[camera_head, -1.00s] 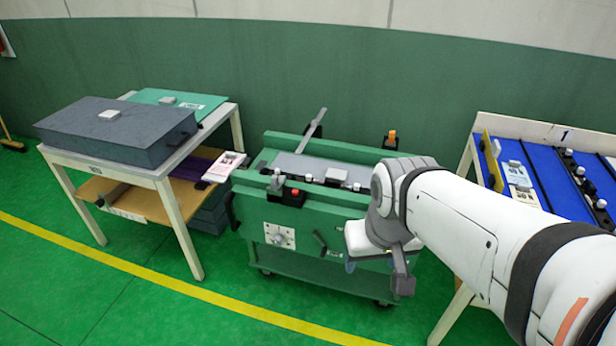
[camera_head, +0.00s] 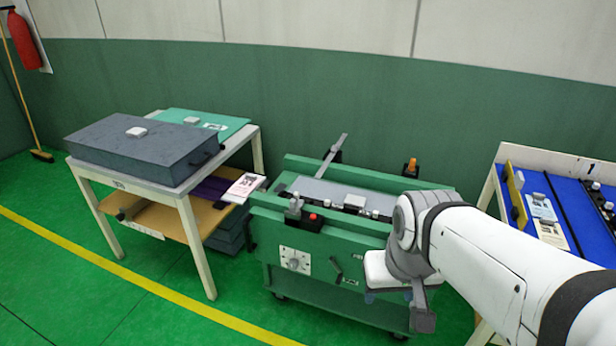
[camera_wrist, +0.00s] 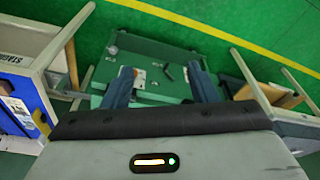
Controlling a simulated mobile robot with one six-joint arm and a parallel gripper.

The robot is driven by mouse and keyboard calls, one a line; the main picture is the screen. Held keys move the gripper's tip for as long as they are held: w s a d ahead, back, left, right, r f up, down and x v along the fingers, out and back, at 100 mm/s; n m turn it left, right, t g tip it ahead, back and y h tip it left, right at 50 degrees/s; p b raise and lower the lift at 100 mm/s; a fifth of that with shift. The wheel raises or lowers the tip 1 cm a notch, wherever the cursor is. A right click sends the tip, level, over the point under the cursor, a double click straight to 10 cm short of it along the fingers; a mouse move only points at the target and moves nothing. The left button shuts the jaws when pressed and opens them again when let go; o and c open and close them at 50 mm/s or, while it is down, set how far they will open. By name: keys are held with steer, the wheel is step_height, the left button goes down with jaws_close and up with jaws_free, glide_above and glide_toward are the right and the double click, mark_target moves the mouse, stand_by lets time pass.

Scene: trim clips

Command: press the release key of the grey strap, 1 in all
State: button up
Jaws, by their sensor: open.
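A green wheeled cart (camera_head: 360,265) stands in the middle of the head view, with a grey strip (camera_head: 330,193) laid along its top between green rails. A grey lever or strap end (camera_head: 333,158) sticks up at its back edge. A black box with a red button (camera_head: 313,217) sits on the near edge. I cannot tell which part is the release key. My gripper (camera_wrist: 160,88) is open and empty in the wrist view, its two blue-grey fingers apart above the cart front. In the head view my arm hides the cart's right end.
A white table (camera_head: 190,190) at left carries a dark grey block (camera_head: 140,152) and a green board (camera_head: 205,124). A rack with blue lanes (camera_head: 573,208) stands at right. An orange-topped post (camera_head: 411,167) is behind the cart. Green floor is free at front left.

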jaws_close()
stand_by(0.3)
stand_by(1.1)
